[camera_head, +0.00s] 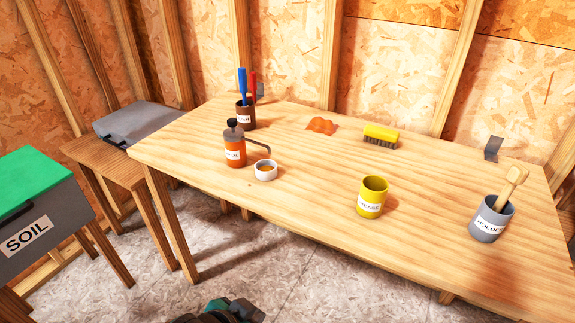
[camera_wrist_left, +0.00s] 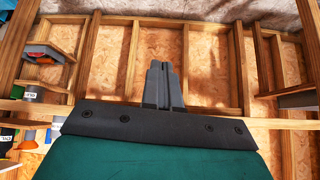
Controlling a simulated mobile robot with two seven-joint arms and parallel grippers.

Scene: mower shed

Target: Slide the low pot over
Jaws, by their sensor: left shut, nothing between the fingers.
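The low pot (camera_head: 265,170) is a short white round pot with something brownish inside. It stands upright on the wooden workbench (camera_head: 310,205), just right of the orange oil can (camera_head: 235,150) and below its spout. My left gripper (camera_head: 240,311) shows only in part at the bottom edge of the head view, in front of the bench and well apart from the pot. In the left wrist view its two grey fingers (camera_wrist_left: 162,85) are together with nothing between them. My right gripper is in neither view.
A brown cup (camera_head: 245,116) with blue and red handles stands behind the oil can. An orange cloth-like piece (camera_head: 321,126), a yellow brush (camera_head: 380,136), a yellow tin (camera_head: 372,197) and a grey holder (camera_head: 490,222) stand rightward. The bench's front middle is clear.

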